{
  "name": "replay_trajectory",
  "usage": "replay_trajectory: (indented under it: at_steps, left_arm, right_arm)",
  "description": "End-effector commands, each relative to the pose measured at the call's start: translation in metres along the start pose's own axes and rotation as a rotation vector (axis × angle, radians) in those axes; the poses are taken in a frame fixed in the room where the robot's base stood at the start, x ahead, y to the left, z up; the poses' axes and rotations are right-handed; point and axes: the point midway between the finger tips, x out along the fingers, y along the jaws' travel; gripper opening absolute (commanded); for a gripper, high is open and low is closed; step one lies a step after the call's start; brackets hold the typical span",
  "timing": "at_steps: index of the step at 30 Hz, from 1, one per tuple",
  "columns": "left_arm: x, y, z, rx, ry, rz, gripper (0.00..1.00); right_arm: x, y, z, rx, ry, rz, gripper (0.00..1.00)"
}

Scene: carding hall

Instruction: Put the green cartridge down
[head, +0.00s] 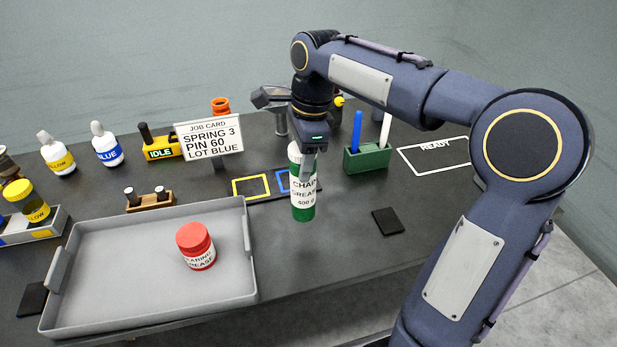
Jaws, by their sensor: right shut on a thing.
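The green cartridge (303,211) is a green cylinder with a white label reading "CHAIN GREASE 400 g". It stands upright in the head view, right of the grey tray, with its base at or just above the dark bench; I cannot tell whether it touches. My right gripper (309,152) comes from above and is shut on the upper part of the cartridge, hiding some of its top. My left gripper is not in view.
The grey tray (150,310) holds a red grease jar (196,247). Blue and yellow outlined squares (251,186) lie just behind the cartridge. A green pen holder (367,159), a dark pad (388,222) and a white "READY" outline (435,155) are to its right. A job card (209,137) stands behind the tray.

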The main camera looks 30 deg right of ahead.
Motion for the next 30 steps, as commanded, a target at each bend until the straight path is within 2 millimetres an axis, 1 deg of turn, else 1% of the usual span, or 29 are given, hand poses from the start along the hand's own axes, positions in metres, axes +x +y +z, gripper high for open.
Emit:
replay_trajectory:
  at_steps: [1,6,11,13,18,21,30]
  left_arm:
    - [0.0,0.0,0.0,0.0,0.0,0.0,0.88]
    - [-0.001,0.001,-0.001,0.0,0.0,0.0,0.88]
    - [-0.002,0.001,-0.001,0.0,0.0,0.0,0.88]
    - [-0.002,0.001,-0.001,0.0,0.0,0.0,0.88]
    - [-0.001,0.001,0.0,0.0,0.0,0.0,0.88]
    - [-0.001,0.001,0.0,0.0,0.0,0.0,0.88]
    - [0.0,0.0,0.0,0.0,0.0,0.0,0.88]
  right_arm:
    - [0.009,-0.004,-0.008,0.003,0.0,0.005,0.0]
    - [0.028,-0.015,-0.025,-0.001,-0.001,0.002,0.0]
    - [0.036,-0.019,-0.031,-0.001,-0.001,0.002,0.0]
    - [0.043,-0.022,-0.037,0.0,-0.001,0.004,0.0]
    - [0.067,-0.022,-0.041,-0.002,0.0,0.003,0.0]
    - [0.072,-0.022,-0.041,-0.004,-0.001,0.001,0.0]
    - [0.074,-0.022,-0.041,-0.003,-0.001,0.0,0.0]
